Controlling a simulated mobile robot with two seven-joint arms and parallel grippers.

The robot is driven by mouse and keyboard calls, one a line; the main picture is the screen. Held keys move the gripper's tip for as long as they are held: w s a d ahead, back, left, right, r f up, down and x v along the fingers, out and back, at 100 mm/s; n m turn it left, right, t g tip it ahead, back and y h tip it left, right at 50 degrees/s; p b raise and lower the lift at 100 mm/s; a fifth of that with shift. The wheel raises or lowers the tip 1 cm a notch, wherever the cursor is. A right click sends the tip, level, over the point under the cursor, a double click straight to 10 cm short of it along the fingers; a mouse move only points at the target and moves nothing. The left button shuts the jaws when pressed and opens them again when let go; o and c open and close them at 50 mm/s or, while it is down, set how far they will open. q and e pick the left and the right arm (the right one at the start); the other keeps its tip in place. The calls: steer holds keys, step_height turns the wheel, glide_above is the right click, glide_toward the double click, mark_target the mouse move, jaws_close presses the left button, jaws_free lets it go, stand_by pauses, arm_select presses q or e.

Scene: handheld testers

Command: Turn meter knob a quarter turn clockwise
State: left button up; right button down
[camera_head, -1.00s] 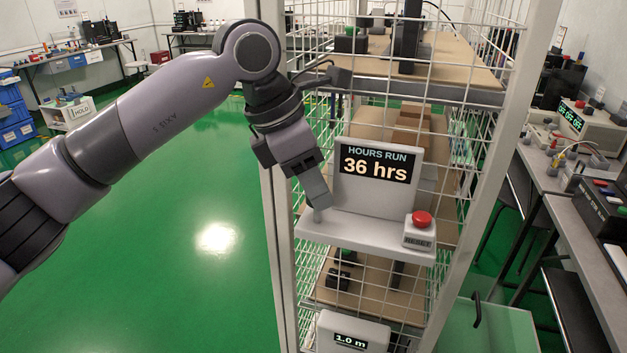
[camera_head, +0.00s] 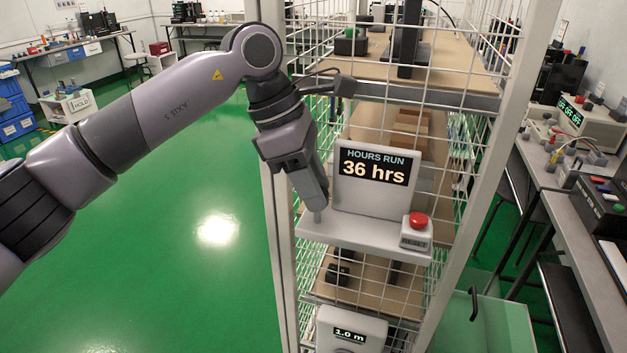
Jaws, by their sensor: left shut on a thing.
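The hours-run meter has an upright display panel (camera_head: 373,178) reading "36 hrs" and a light grey ledge (camera_head: 360,235) on the wire-mesh rack. My left gripper (camera_head: 316,205) comes down from above at the left end of the ledge, beside the panel. It is shut on a small grey knob (camera_head: 317,215), of which only the lower part shows under the fingertips. The fingers hide the rest, so the knob's pointer or marks cannot be seen. My right gripper is not in view.
A red-topped reset button (camera_head: 417,220) stands at the ledge's right end. A meter reading "1.0 m" (camera_head: 350,333) is below. The mesh rack's left post (camera_head: 279,240) is close to my left wrist. Green floor (camera_head: 160,270) at left is clear.

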arm_select(q)
steer(key=o, duration=1)
steer(key=shift+o, duration=0.2)
